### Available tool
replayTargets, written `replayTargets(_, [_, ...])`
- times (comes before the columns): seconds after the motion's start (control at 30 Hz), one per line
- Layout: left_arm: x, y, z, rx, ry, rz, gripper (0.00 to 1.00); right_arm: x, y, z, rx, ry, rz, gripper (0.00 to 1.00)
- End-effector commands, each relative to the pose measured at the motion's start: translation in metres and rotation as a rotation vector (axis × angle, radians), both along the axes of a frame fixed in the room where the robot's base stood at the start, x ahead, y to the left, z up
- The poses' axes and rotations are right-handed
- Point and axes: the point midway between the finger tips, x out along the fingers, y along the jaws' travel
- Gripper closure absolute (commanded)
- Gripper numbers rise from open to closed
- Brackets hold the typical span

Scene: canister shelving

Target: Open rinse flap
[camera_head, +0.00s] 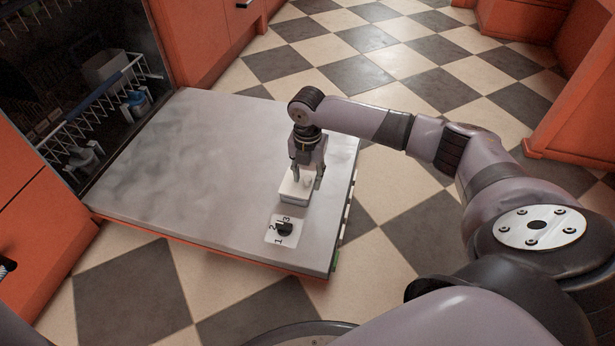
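The dishwasher door (215,150) lies folded down flat, its grey inner face up. Near its right end is a small white box-like compartment (294,199). In front of it is a white plate (271,236) with a black knob (285,229) and the digits 1, 2 and 3. I cannot make out the rinse flap as a separate part. My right gripper (306,178) points down over the white compartment, with its fingers apart on either side of it. Whether they touch it I cannot tell. My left gripper is not in view.
Orange cabinets stand around. The checkered floor right of the door is mostly clear beyond my arm.

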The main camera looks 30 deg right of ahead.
Motion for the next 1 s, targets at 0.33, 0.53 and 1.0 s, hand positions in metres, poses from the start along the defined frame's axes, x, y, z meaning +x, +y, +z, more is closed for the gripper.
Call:
replayTargets(0.33, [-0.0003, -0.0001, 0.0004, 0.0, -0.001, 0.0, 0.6, -0.0001, 0.0, 0.0001, 0.0, 0.0, 0.0, 0.7])
replayTargets(0.53, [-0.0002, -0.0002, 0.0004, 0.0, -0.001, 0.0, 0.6, -0.0002, -0.0001, 0.0002, 0.0, 0.0, 0.0, 0.83])
replayTargets(1.0, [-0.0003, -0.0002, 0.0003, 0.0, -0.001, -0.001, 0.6, -0.0003, -0.0004, 0.0002, -0.001, 0.001, -0.001, 1.0])
